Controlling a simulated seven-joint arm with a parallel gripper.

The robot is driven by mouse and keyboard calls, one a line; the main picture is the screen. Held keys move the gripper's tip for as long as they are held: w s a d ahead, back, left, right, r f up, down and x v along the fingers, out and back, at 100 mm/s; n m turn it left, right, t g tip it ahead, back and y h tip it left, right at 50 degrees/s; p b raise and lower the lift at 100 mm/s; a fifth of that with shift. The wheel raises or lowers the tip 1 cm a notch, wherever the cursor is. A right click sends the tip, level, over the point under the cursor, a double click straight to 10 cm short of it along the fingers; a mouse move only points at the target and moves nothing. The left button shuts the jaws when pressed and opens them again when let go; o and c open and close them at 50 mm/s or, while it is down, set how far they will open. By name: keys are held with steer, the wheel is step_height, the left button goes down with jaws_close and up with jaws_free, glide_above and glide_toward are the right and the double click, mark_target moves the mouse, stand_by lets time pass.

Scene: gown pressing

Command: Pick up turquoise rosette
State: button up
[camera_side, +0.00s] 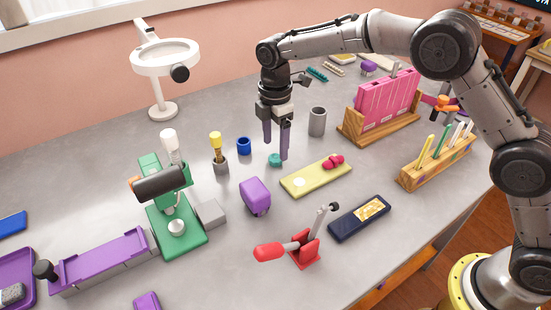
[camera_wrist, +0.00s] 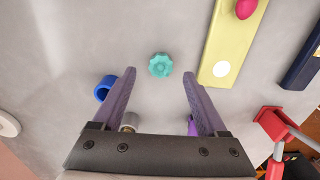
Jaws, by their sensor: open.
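The turquoise rosette (camera_side: 275,160) is a small scalloped piece lying on the grey table, just left of the yellow board. In the wrist view the rosette (camera_wrist: 160,65) is centred slightly beyond and between the fingertips. My gripper (camera_side: 275,152) points down over the table with its two purple-grey fingers apart and nothing between them. It also shows in the wrist view (camera_wrist: 159,72), open. I cannot tell the exact height gap between the fingertips and the rosette.
A yellow board (camera_side: 315,176) with a pink piece lies right of the rosette. A blue ring (camera_side: 244,146), a grey cup (camera_side: 317,121) and a purple block (camera_side: 255,196) stand nearby. A green press (camera_side: 176,216) is at left, a red toggle clamp (camera_side: 303,249) in front. Bare table surrounds the rosette.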

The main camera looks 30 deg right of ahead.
mark_target(276, 156)
steer(key=shift+f, duration=1.6)
jaws_close()
